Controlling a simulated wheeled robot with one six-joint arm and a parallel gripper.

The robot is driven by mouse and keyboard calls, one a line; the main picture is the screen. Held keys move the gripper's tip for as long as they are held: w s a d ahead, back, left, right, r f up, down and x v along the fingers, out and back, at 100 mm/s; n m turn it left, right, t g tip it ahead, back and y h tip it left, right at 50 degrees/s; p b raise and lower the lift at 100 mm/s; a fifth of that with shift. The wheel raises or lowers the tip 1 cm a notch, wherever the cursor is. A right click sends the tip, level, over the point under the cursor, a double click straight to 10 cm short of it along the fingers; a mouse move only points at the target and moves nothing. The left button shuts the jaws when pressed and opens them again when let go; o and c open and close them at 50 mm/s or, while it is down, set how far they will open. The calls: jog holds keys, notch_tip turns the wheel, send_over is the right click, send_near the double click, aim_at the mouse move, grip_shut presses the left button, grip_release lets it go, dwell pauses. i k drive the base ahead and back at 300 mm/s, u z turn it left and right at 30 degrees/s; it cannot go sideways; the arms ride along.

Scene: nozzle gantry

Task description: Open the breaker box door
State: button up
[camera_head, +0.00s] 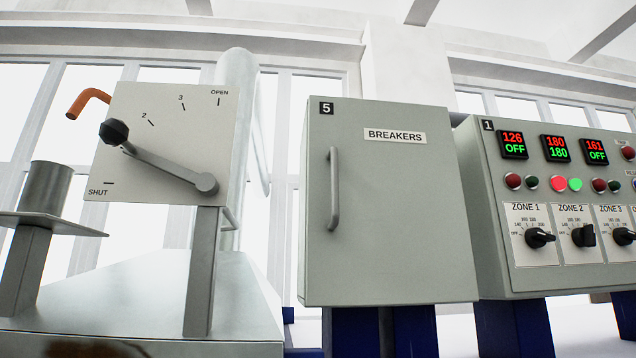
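The breaker box (400,220) is a grey-green cabinet in the middle of the head view, marked "5" and "BREAKERS". Its door looks shut. A vertical grey bar handle (334,188) sits on the left side of the door. The label plate (395,137) is near the top of the door. My gripper is not in view, so its place relative to the handle does not show.
Left of the box stands a lever panel (165,120) with a black-knobbed lever (160,165) marked SHUT to OPEN. On the right is a control panel (490,240) with displays, buttons and zone knobs. A metal cylinder (47,188) stands at far left. Nothing blocks the door's front.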

aim_at(387, 224)
jog(key=u, duration=0.75)
jog(key=k, duration=0.65)
jog(key=z, duration=1)
jog(key=i, duration=0.5)
